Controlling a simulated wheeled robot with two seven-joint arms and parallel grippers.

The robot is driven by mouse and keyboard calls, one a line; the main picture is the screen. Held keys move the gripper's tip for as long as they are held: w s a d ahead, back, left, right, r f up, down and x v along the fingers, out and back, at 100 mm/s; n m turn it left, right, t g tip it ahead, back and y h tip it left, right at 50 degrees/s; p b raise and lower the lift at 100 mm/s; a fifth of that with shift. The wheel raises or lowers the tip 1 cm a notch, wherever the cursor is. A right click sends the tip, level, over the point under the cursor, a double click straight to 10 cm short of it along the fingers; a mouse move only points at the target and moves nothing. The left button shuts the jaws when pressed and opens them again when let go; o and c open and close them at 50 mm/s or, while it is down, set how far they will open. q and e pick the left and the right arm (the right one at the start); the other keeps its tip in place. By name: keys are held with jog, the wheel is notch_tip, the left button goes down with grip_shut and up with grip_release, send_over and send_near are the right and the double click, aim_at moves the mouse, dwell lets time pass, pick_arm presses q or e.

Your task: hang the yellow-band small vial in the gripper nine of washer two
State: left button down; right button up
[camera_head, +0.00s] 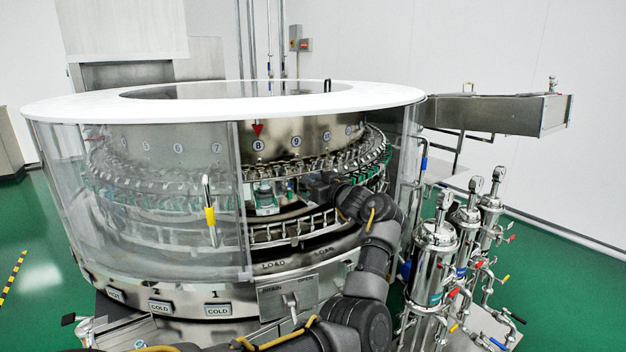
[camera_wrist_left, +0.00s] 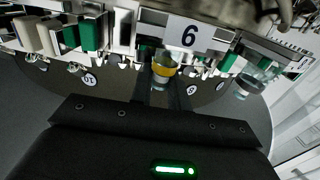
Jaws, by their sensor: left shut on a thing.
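The yellow-band small vial (camera_wrist_left: 163,70) shows in the left wrist view, its yellow band between the fingertips of my left gripper (camera_wrist_left: 165,88). My left gripper is shut on it. The vial's far end is close to the row of clips, just beside a white plate (camera_wrist_left: 188,36) that reads 6 in this seemingly upside-down view, so it may be a 9. I cannot tell whether a clip holds the vial. In the head view, my left gripper (camera_head: 325,186) reaches inside the washer (camera_head: 270,97), below the round label nine (camera_head: 296,141); the vial is too small to make out there.
Green and white clips (camera_wrist_left: 90,34) crowd the ring around the vial. Another glass vessel (camera_wrist_left: 252,80) shows to the right. The washer's clear panel (camera_head: 150,200) covers its left side; the front opening is beside it. Steel filter housings (camera_head: 437,250) stand to the right of my arm.

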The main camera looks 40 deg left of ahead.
pick_arm(q)
jog(key=shift+f, duration=0.15)
jog(key=c, duration=1.8)
grip_release()
jog(key=o, duration=0.5)
jog(key=shift+c, duration=0.2)
pick_arm(e)
jog(key=shift+w+f, duration=0.15)
jog(key=shift+w, duration=0.05)
